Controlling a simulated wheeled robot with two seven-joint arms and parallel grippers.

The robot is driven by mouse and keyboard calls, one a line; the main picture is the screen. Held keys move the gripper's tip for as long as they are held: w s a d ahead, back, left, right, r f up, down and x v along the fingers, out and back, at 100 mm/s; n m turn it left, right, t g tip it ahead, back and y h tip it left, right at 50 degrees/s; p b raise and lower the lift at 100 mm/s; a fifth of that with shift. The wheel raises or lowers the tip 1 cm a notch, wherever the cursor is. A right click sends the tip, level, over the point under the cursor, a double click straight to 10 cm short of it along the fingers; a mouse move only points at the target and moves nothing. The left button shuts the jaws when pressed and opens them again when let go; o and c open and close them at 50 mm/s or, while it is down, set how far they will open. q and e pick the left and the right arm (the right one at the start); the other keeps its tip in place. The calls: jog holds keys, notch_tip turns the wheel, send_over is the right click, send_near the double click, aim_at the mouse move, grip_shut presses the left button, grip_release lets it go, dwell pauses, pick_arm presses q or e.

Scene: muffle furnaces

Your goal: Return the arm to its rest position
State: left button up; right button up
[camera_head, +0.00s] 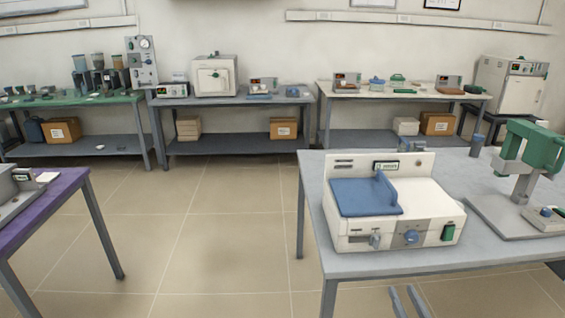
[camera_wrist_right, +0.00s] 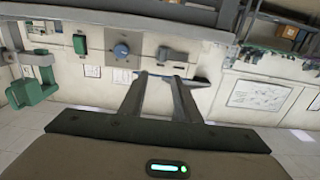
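My right gripper (camera_head: 404,291) shows at the bottom of the head view, in front of and below the front edge of the right-hand grey table (camera_head: 480,257). Only its two grey fingers show there, side by side with a gap between them. In the right wrist view the gripper (camera_wrist_right: 160,78) is also open, with nothing between its fingers. Beyond the fingers is the front of a white machine with a green switch (camera_wrist_right: 80,44), a blue knob (camera_wrist_right: 121,50) and a grey knob. My left gripper is not in view.
On the right-hand table stand the white machine (camera_head: 435,205) with a blue lid and a green-and-grey stand (camera_head: 530,150). A purple table (camera_head: 62,200) is at the left. Equipment benches line the back wall. The tiled floor (camera_head: 200,230) between is clear.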

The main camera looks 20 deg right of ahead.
jog(key=s+a+f+n+g+y, duration=0.15)
jog(key=a+f, duration=0.25)
jog(key=f, duration=0.5)
jog(key=a+f+g+y, duration=0.15)
jog(key=a+f, duration=0.25)
jog(key=f, duration=0.6)
jog(key=s+a+f+g+y, duration=0.15)
jog(key=a+f, duration=0.25)
jog(key=f, duration=0.5)
jog(key=s+a+f+n+g+y, duration=0.1)
jog(key=s+a+f+n+g, duration=0.1)
jog(key=s+a+f, duration=0.5)
jog(key=s+a+f+n+g+y, duration=0.1)
jog(key=s+a+f+g, duration=0.2)
jog(key=s+a+f, duration=0.5)
notch_tip(320, 180, down, 7)
jog(key=shift+s+a+f+n+g, duration=0.1)
jog(key=shift+s+a+n+g, duration=0.2)
jog(key=shift+s, duration=0.6)
jog(key=shift+d, duration=0.15)
